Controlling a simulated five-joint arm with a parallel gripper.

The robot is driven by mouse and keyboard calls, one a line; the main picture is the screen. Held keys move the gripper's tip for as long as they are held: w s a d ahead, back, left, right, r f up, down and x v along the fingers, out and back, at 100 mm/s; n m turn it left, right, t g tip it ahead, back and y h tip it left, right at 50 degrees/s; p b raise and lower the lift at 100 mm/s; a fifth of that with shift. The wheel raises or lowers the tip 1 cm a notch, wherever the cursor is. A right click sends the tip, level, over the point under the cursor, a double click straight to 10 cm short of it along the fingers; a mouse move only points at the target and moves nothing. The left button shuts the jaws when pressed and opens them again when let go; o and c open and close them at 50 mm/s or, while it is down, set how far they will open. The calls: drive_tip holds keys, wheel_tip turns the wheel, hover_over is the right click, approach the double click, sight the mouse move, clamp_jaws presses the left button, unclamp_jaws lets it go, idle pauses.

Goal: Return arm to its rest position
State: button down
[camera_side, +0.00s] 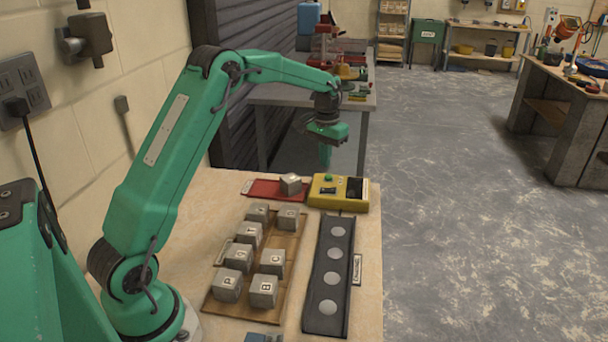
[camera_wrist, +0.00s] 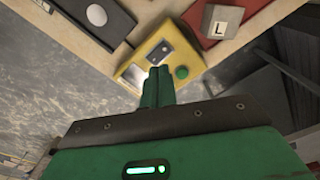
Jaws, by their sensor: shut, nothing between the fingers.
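My green arm reaches out over the work table in the side view. My gripper (camera_side: 325,155) hangs in the air, pointing down, beyond the far edge of the table. It is shut and empty. In the wrist view the closed fingers of my gripper (camera_wrist: 158,75) show side by side, with nothing between them. In that view they overlap the near edge of the yellow box (camera_wrist: 137,74), which has a green button and a dark panel. The yellow box also shows in the side view (camera_side: 325,203), nearer than the gripper.
Several grey lettered cubes (camera_side: 263,291) stand on a brown board (camera_side: 244,310). A dark strip (camera_side: 325,322) with several pale discs lies to the right. Another table stands behind.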

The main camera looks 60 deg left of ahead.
drive_tip(key=s+d+r+m+t, duration=0.1)
drive_tip(key=s+d+r+t, duration=0.2)
drive_tip(key=s+d+r, duration=1)
drive_tip(key=s+d+m+t, duration=0.1)
drive_tip(key=s+d, duration=0.1)
drive_tip(key=s, duration=0.7)
drive_tip(key=s+d+f+t, duration=0.1)
drive_tip(key=s, duration=0.8)
drive_tip(key=shift+s+d+f+m, duration=0.15)
drive_tip(key=shift+d+f+m, duration=0.05)
drive_tip(key=shift+d+m, duration=0.2)
